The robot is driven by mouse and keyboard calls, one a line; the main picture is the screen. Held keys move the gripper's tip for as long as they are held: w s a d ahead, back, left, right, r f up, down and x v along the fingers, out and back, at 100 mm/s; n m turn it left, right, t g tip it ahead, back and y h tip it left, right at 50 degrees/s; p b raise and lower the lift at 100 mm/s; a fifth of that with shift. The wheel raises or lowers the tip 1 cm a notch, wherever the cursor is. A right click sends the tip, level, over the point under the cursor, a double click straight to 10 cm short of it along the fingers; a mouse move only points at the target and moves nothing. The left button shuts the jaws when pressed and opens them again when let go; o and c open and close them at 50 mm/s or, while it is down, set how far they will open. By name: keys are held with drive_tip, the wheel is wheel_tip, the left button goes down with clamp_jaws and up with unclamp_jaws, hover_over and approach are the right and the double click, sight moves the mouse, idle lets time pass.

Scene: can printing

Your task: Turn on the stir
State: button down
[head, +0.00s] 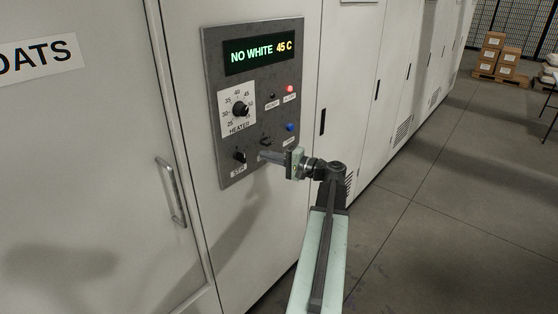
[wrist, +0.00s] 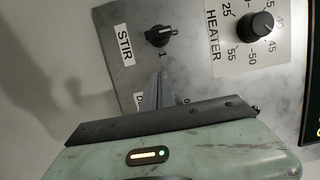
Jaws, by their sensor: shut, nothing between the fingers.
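The stir knob (head: 240,156) is a small black rotary switch above the STIR label, at the lower left of the grey control panel (head: 212,60). In the wrist view the stir knob (wrist: 158,36) is just beyond my fingertips, with a 1 mark beside it; its exact setting is hard to tell. My gripper (head: 264,156) is shut and empty, to the right of the stir knob and apart from it. In the wrist view my gripper (wrist: 162,76) points toward the knob. A second switch (head: 266,141) is just above my gripper, and its label is partly hidden.
The heater dial (head: 240,109) sits above the stir knob. A display (head: 262,51) reads NO WHITE 45 C. A red light (head: 290,89) glows, and a blue button (head: 290,127) is at the right. A door handle (head: 171,192) stands out to the left.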

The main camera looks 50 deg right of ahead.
sight(242, 157)
drive_tip(key=shift+w+a, duration=0.2)
drive_tip(key=shift+w, duration=0.9)
drive_tip(key=shift+w+a, duration=0.15)
drive_tip(key=shift+a, duration=0.9)
drive_tip(key=shift+w+a, duration=0.1)
drive_tip(key=shift+a, duration=0.9)
drive_tip(key=shift+s+d, duration=0.1)
